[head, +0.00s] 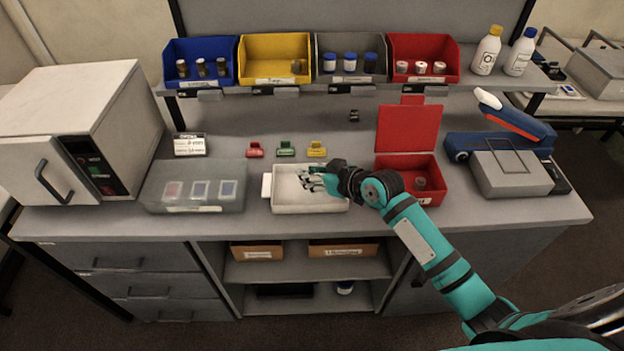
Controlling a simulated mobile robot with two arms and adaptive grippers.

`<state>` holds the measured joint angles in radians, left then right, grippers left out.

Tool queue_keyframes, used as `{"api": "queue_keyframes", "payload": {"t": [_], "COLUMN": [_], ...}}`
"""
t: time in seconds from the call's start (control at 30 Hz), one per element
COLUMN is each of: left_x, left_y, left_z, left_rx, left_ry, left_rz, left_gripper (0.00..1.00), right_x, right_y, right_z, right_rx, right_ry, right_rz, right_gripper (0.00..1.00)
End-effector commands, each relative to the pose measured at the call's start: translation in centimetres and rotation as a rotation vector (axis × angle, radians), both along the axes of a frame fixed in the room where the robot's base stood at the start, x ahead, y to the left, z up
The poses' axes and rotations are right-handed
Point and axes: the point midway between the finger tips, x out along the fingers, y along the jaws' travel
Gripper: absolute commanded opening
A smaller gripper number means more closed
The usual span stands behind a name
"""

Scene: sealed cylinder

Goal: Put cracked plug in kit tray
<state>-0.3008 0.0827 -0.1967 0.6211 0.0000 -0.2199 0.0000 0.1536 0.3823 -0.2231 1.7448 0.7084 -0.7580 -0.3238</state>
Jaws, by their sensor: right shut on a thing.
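The kit tray seems to be the shallow white tray (310,206) at the middle of the counter's front. My right gripper (306,180) reaches in from the right and is over this tray. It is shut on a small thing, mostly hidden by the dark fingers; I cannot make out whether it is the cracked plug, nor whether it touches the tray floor. A brown-grey plug-like piece (421,183) lies in the open red box (425,201) to the right. My left gripper is not in view.
Blue (201,50), yellow (273,52), grey and red bins with small parts stand on the shelf. A lidded grey box (195,205) is left of the tray. Red, green and yellow clips (317,150) lie behind it. A microwave-like device (80,135) stands far left.

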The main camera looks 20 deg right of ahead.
Motion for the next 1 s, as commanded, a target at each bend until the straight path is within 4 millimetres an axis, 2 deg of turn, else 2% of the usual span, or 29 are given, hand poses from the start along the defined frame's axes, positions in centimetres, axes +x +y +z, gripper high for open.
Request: {"api": "queue_keyframes", "payload": {"t": [0.1, 0.2, 0.57, 0.6, 0.73, 0.77, 1.0], "left_x": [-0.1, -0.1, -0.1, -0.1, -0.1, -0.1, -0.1], "left_y": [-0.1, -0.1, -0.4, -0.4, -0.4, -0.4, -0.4], "left_z": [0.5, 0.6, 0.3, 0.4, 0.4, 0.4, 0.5], "left_rx": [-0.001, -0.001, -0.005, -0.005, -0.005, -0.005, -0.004], "left_ry": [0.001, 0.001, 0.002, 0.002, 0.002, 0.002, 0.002], "left_rz": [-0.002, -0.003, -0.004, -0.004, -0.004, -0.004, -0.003], "left_gripper": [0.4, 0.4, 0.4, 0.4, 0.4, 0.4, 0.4], "right_x": [-0.1, -0.1, -0.1, -0.1, -0.1, -0.1, -0.1], "right_y": [0.0, 0.0, -0.1, -0.1, -0.1, -0.1, -0.1], "right_z": [-1.9, -2.8, -3.4, -3.3, -3.3, -3.3, -3.2], "right_rx": [0.001, 0.002, -0.001, -0.001, -0.001, -0.001, 0.0], "right_ry": [0.007, 0.003, 0.002, 0.002, 0.002, 0.002, 0.002], "right_rz": [-0.002, -0.002, -0.001, -0.001, -0.001, -0.001, -0.002], "right_gripper": [0.0, 0.0, 0.0, 0.3, 0.47, 0.5, 0.5]}}
